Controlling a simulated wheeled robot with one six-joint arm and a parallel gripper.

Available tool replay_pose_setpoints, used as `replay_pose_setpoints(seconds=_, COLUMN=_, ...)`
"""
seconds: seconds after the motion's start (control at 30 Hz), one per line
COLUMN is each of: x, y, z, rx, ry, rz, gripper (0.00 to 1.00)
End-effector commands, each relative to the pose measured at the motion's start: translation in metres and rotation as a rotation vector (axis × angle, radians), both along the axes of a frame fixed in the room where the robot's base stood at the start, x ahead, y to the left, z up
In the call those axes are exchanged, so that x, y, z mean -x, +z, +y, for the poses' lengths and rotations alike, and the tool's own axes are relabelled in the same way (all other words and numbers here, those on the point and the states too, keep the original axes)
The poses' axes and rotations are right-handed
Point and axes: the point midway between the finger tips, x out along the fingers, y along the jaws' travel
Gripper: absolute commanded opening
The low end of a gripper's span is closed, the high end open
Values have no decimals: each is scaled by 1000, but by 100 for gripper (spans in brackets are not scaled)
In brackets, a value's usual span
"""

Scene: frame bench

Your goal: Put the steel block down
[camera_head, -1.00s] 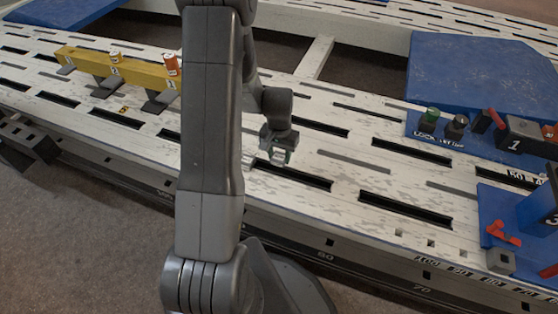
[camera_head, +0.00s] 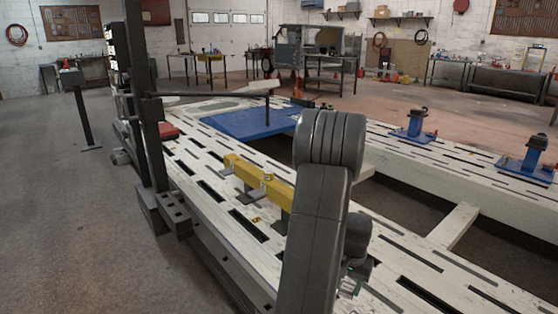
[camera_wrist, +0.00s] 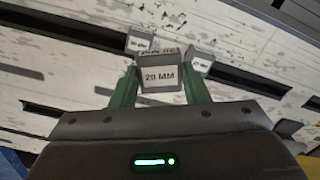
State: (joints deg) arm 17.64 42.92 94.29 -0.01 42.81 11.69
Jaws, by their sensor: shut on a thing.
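A small grey steel block (camera_wrist: 160,78) labelled "20 MM" sits between the green fingers of my gripper (camera_wrist: 160,88) in the wrist view. The gripper is shut on it. Two similar small blocks show beyond it over the white slotted bench, one at the upper left (camera_wrist: 140,41) and one at the right (camera_wrist: 201,61); their labels are too small to read surely. In the head view my gripper (camera_head: 350,286) is low at the right of my arm, over the bench (camera_head: 395,266), and the block cannot be made out there. Whether the held block touches the bench is unclear.
A yellow bar (camera_head: 245,170) on dark feet stands on the bench left of my arm. A blue plate (camera_head: 245,123) lies farther back. Dark posts (camera_head: 150,110) rise at the left edge. Blue stands (camera_head: 415,135) are on the far rail. Slots cut the bench surface.

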Motion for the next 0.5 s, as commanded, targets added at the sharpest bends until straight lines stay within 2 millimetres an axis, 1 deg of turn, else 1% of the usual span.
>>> replay_pose_setpoints(seconds=0.03, x=-10, y=5, z=14, rx=1, ry=39, rz=-4, gripper=8)
replay_pose_setpoints(seconds=0.2, x=-32, y=17, z=56, rx=0, ry=153, rz=-3, gripper=8)
replay_pose_setpoints(seconds=0.37, x=-49, y=28, z=98, rx=1, ry=261, rz=-2, gripper=8)
replay_pose_setpoints(seconds=0.5, x=-60, y=38, z=136, rx=0, ry=353, rz=-3, gripper=8)
